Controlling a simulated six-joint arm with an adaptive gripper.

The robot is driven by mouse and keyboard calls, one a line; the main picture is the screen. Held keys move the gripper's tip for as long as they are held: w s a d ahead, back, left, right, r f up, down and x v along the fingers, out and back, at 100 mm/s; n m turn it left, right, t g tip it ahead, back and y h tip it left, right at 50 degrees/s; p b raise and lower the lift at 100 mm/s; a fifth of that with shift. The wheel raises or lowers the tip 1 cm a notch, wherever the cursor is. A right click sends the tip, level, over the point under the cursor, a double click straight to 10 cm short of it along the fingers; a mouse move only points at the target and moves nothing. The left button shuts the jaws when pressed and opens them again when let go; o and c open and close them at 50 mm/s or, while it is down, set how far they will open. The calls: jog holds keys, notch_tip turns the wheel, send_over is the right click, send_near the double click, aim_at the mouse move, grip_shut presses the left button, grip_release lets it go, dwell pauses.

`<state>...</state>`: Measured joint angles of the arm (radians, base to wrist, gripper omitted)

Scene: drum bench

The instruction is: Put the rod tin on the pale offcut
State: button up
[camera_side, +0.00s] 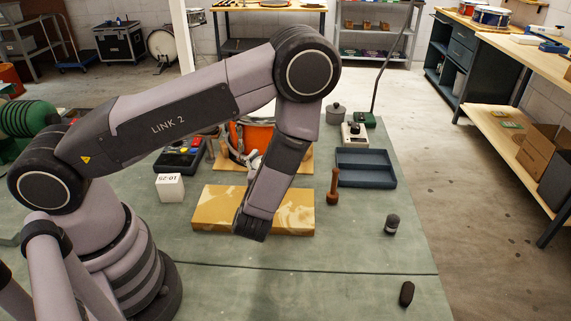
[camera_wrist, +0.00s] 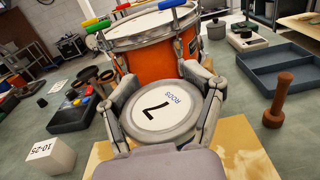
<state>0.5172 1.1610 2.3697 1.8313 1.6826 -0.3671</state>
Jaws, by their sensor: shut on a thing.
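The rod tin (camera_wrist: 162,112) is a round grey tin with a pale lid marked "RODS" and "7" in the wrist view. My gripper (camera_wrist: 158,92) is shut on it, one finger on each side. The pale offcut (camera_side: 212,208) is a flat yellowish board with pale patches, lying on the bench in the side view. It also shows in the wrist view (camera_wrist: 242,145), below and beside the tin. In the side view my forearm and wrist hide much of the tin and fingers. I cannot tell whether the tin touches the offcut.
An orange drum (camera_wrist: 150,50) stands just beyond the tin. A white block marked "10-25" (camera_side: 170,187) and a box with coloured buttons (camera_side: 180,156) are to the left. A brown wooden peg (camera_side: 333,188) and blue-grey tray (camera_side: 366,167) are to the right.

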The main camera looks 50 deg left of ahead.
jog(key=a+f+g, duration=0.1)
jog(key=f, duration=0.2)
jog(key=a+f+n+g+y, duration=0.1)
jog(key=a+f, duration=0.1)
jog(key=s+a+f+n+g+y, duration=0.1)
jog(key=a+f, duration=0.1)
jog(key=f, duration=0.1)
jog(key=shift+f, duration=0.3)
jog(key=o, duration=1.4)
jog(key=shift+f, duration=0.1)
jog(key=shift+c, duration=0.2)
